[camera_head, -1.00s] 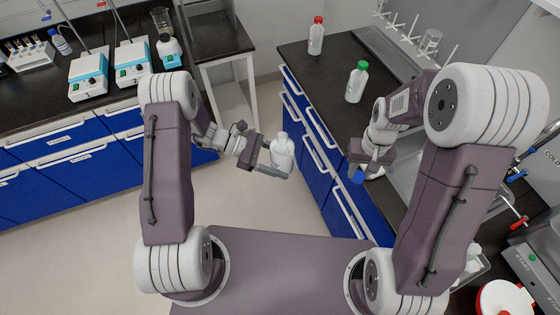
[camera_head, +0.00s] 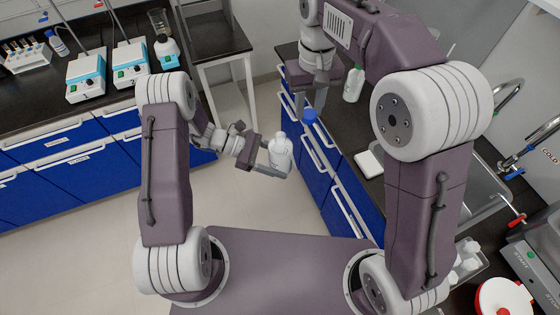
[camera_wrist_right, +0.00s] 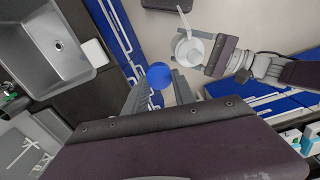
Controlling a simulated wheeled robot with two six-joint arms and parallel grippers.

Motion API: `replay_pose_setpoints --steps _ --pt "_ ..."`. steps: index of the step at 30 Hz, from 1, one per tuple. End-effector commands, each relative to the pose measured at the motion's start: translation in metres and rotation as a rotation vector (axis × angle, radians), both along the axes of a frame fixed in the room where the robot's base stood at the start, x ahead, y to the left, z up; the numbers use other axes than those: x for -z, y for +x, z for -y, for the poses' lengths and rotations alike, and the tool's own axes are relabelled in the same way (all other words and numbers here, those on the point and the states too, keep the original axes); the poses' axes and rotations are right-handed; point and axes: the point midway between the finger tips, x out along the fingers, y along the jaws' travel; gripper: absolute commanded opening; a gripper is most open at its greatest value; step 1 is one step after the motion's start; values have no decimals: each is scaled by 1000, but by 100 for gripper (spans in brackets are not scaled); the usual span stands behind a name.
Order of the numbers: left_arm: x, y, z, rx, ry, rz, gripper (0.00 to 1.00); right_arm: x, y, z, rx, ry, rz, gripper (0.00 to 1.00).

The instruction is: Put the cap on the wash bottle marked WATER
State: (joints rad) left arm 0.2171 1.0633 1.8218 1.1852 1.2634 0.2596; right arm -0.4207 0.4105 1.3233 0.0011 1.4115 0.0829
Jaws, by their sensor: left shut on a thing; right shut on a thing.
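A white wash bottle (camera_head: 280,157) is upright in my left gripper (camera_head: 266,163), which is shut around its body. Its neck is bare; no marking is readable. The bottle also shows in the right wrist view (camera_wrist_right: 192,49), seen from above. My right gripper (camera_head: 311,98) is shut on a blue cap (camera_head: 310,116) and holds it at its fingertips. In the head view the cap is above and to the right of the bottle, apart from it. In the right wrist view the cap (camera_wrist_right: 159,75) is below and left of the bottle.
A green-capped bottle (camera_head: 353,84) stands on the right counter, partly behind my right arm. A white flat item (camera_head: 369,163) lies nearer on that counter, beside the sink (camera_wrist_right: 60,45). Hotplates (camera_head: 85,78) stand on the left bench. Open floor lies between the benches.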

Motion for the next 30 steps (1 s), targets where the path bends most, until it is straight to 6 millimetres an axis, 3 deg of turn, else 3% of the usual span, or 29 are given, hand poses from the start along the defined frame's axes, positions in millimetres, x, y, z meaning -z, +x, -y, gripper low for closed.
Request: replay_pose_setpoints --steps 3,9,22,30 --pt "-1 0 0 0 -2 1 40 -11 -2 -37 -84 0 0 0" --pt "-1 0 0 0 -2 1 40 -11 -19 -65 -163 -1 -2 0" --pt "-1 0 0 0 -2 1 40 -8 -21 -68 -172 -1 -2 0" --pt "-1 0 0 0 -2 1 40 18 -21 -68 -171 -1 -3 0"
